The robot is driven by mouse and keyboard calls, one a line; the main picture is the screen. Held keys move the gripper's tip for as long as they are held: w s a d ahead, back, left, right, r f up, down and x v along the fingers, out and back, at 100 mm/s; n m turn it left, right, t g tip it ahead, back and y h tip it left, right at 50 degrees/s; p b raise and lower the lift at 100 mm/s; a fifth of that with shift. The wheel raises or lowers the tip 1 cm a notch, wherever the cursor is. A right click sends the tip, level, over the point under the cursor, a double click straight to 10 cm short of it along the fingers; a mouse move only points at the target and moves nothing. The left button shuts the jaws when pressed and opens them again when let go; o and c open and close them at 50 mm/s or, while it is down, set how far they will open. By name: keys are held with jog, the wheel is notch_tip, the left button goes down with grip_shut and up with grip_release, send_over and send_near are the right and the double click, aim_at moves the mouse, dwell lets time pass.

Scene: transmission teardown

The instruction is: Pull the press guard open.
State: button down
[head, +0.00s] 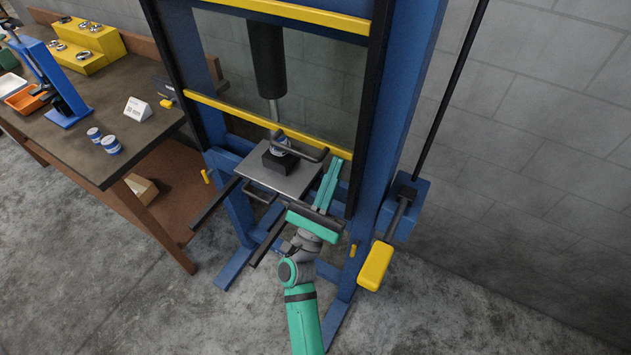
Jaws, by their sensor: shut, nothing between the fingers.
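The press guard is a clear panel framed by yellow bars (268,124) between black uprights, on the front of the blue press frame (408,90). A dark bar handle (304,149) juts out near the guard's lower yellow bar. My gripper (333,168) is shut and empty. Its teal fingers point up and away, with their tips just right of the handle's right end and below the lower yellow bar. I cannot tell whether the fingers touch the handle or the guard.
Below the guard, a grey press plate (285,180) bears a black block (280,160) under the ram (267,60). A yellow-gripped lever (374,266) stands right of the press. A workbench (75,135) with parts is at left. The floor at right is clear.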

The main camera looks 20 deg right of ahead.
jog(key=shift+d+r, duration=0.1)
jog(key=shift+r, duration=0.35)
jog(key=shift+f, duration=0.1)
jog(key=shift+f, duration=0.3)
jog(key=w+d+f+v, duration=0.1)
jog(key=v, duration=1.1)
jog(key=shift+f, duration=0.45)
jog(key=shift+s, duration=0.15)
